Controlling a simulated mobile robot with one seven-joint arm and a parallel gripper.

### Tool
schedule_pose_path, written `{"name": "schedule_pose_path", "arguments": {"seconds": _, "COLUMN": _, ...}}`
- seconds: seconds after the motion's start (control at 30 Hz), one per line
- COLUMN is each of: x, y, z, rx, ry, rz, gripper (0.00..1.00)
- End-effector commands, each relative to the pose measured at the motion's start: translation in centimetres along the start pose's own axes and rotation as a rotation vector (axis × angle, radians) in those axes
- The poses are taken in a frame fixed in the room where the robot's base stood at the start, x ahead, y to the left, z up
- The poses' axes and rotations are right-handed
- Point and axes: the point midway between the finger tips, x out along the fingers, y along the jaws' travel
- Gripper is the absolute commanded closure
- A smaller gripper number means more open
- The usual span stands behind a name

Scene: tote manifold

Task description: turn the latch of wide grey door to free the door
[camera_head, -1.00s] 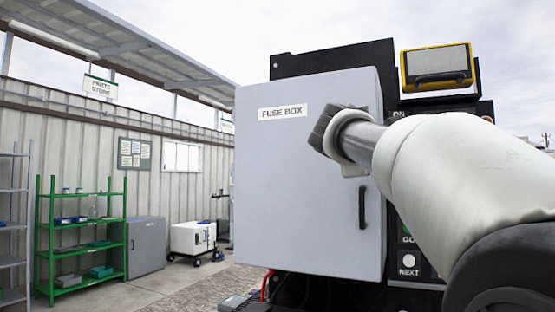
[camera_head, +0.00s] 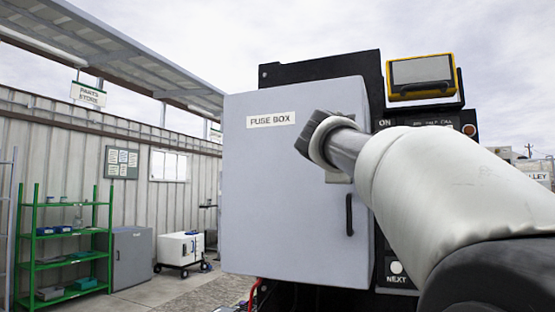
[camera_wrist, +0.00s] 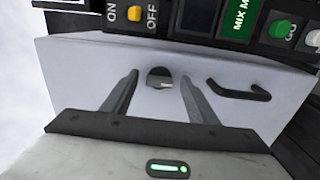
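The wide grey door (camera_head: 275,220) is the front of a box labelled "FUSE BOX" and looks closed. It also fills much of the wrist view (camera_wrist: 85,60). Its latch (camera_wrist: 159,73), a small round dark and silvery piece, shows in the wrist view between my fingers. A black bar handle (camera_head: 349,214) is on the door's right side; the wrist view shows it to the right of the latch (camera_wrist: 238,91). My gripper (camera_wrist: 159,82) is open, its two fingers apart on either side of the latch. Whether they touch it is unclear. My arm hides the latch in the head view.
A black panel with a yellow-framed screen (camera_head: 421,76) and buttons stands right of the door. Along the wall at left are a green shelf (camera_head: 60,231), a grey cabinet (camera_head: 131,257) and a white wheeled box (camera_head: 181,247). The ground left of the fuse box is open.

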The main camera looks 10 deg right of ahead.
Motion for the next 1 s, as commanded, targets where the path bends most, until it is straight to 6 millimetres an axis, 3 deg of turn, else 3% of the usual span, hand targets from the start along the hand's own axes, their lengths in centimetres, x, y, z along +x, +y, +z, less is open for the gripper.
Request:
{"name": "schedule_pose_path", "arguments": {"seconds": 0.37, "x": -0.9, "y": 0.0, "z": 0.0, "rx": -0.001, "ry": 0.001, "rz": 0.001, "gripper": 0.47}}
{"name": "schedule_pose_path", "arguments": {"seconds": 0.47, "x": -2.5, "y": 0.0, "z": 0.0, "rx": -0.001, "ry": 0.003, "rz": 0.002, "gripper": 0.47}}
{"name": "schedule_pose_path", "arguments": {"seconds": 1.0, "x": -14.8, "y": 0.0, "z": 0.0, "rx": -0.001, "ry": 0.001, "rz": 0.002, "gripper": 0.47}}
